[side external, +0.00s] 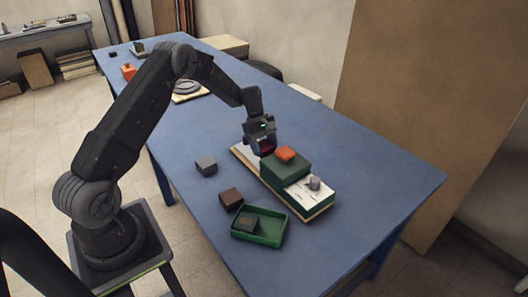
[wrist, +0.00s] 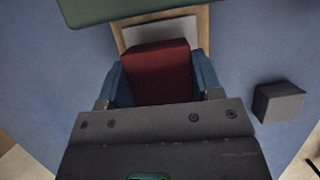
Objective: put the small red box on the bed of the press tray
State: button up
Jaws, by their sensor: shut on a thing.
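The small red box (side external: 267,151) is dark red and is held between the fingers of my gripper (side external: 261,146). It also shows in the wrist view (wrist: 158,72), with a blue-grey finger on each side. My gripper (wrist: 160,85) is shut on it. The press tray (side external: 236,150) has a wooden rim (wrist: 204,28) and a pale bed (wrist: 150,33). The box is over or close to the bare end of the bed; I cannot tell whether it touches. The box and my gripper hide part of the bed.
A green block (side external: 285,170) with an orange top piece (side external: 285,153) stands beside the box on the tray. A white-topped part with a grey knob (side external: 314,184) is beyond. A grey block (side external: 206,166), brown block (side external: 231,198) and green tray (side external: 268,242) stand nearby.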

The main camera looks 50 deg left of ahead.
jog(key=shift+f, duration=1.15)
jog(key=shift+f, duration=0.15)
jog(key=o, duration=0.9)
